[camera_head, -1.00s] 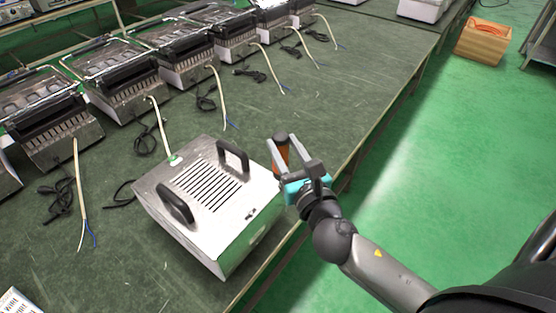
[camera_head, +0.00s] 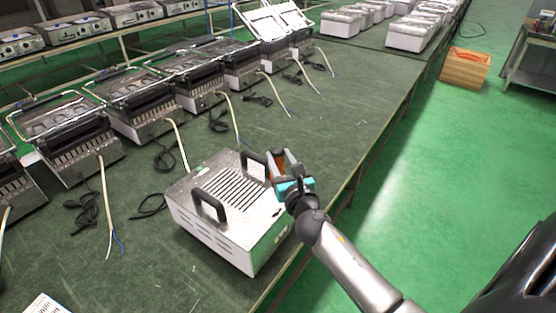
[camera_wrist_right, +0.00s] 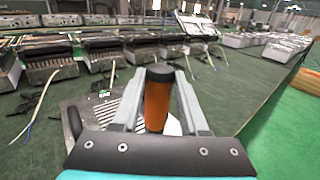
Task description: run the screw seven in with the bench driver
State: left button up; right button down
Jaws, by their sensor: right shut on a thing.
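The bench driver (camera_wrist_right: 157,100) is an orange cylinder with a dark top, held upright between the fingers in the right wrist view. My right gripper (camera_head: 277,160) is shut on it, beside the right rear corner of a silver metal housing in the head view. The driver's lower end is hidden behind the gripper. The housing (camera_head: 262,242) has a slotted top and two black handles and stands on the green bench (camera_head: 330,125). It also shows in part in the right wrist view (camera_wrist_right: 100,110). Screw seven cannot be made out. My left gripper is not in view.
Several heating units (camera_head: 140,105) with loose cables line the far side of the bench. White boxes (camera_head: 410,35) stand at the far end. A wooden crate (camera_head: 465,70) sits on the green floor to the right. The bench's right edge runs close to my right arm.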

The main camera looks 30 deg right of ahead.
jog(key=shift+r, duration=0.15)
notch_tip(320, 180, down, 5)
jog(key=b, duration=0.4)
jog(key=shift+b, duration=0.35)
dwell(0.6)
jog(key=shift+a+f+b, duration=0.1)
jog(key=shift+f+b, duration=0.45)
jog(key=shift+f, duration=0.5)
dwell(1.4)
notch_tip(320, 180, up, 5)
jog(key=p, duration=0.5)
jog(key=shift+r, duration=0.2)
jog(key=shift+f, duration=0.1)
